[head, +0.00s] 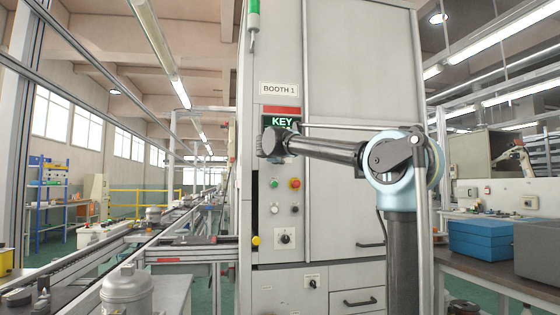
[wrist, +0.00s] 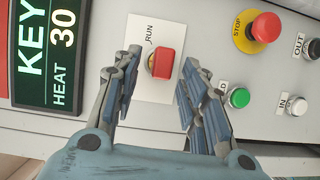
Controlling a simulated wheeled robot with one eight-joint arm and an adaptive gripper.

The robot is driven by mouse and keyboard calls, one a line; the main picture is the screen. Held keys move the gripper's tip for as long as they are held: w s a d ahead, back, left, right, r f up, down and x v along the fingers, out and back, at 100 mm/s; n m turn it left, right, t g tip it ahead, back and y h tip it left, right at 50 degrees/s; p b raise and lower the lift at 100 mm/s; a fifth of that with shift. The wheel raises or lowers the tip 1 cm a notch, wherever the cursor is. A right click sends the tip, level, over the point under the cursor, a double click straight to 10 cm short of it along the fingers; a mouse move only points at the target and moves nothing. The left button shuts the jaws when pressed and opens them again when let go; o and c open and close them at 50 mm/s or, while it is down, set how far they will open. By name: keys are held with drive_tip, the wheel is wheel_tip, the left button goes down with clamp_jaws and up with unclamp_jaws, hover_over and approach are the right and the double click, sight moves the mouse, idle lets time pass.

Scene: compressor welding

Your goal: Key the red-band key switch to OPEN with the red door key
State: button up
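In the wrist view, a red key bow (wrist: 166,62) stands in a round switch on a white plate (wrist: 138,40), beside the word RUN. No OPEN mark is readable there. My gripper (wrist: 160,72) is open around the red bow, with one finger on each side and a visible gap to each. Whether the fingertips reach as deep as the bow is hard to tell. In the head view my arm reaches to the Booth 1 panel, and its links hide the gripper, the key and the switch. A red band (head: 281,109) runs above the display there.
A display (wrist: 46,50) reads KEY and HEAT 30 beside the switch. A red stop button (wrist: 266,27) on yellow, a green button (wrist: 239,98) and a white button (wrist: 297,105) sit close to the fingers. A bench with a blue box (head: 480,238) stands right.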

drive_tip(key=s+a, duration=0.1)
drive_tip(key=s, duration=0.9)
drive_tip(key=shift+s, duration=0.15)
